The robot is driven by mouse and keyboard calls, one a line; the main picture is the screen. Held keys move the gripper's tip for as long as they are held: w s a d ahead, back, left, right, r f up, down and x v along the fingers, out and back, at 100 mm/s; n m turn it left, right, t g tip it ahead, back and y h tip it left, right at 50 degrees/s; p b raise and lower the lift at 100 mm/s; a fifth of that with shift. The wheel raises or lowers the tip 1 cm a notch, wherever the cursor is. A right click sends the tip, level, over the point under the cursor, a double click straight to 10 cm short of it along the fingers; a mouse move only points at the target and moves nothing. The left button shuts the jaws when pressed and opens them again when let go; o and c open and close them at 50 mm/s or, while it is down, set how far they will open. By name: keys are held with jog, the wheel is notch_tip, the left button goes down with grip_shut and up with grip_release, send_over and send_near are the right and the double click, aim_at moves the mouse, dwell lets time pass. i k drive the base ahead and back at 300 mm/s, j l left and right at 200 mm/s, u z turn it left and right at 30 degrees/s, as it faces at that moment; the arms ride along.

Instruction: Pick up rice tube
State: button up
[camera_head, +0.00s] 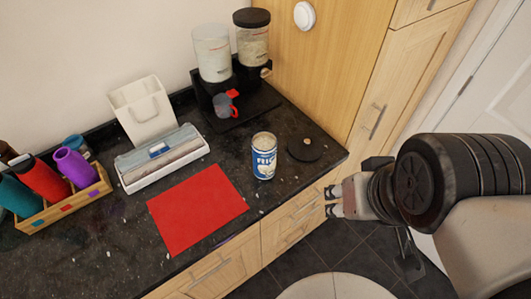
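The rice tube (264,163) is a blue and white cylinder with a label that reads as rice. It stands upright on the dark granite counter (215,160), to the right of a red mat and near the counter's front edge. My gripper (331,201) is to the right of the tube and apart from it, beyond the counter's front edge. Its two fingertips point left and are spread with a gap between them. Nothing shows between them.
A black round lid (304,150) lies right of the tube. A red mat (197,207) lies left. A white tray (135,183) and a wooden crate of bottles (60,212) are farther left.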

aim_at(264, 144)
jog(key=z, duration=0.35)
jog(key=k+j+z, duration=0.1)
jog(key=j+z, duration=0.3)
jog(key=k+j+z, duration=0.15)
jog(key=j+z, duration=0.25)
jog(key=k+j+z, duration=0.15)
jog(key=z, duration=0.25)
jog(key=k+j, duration=0.3)
jog(key=j, duration=0.1)
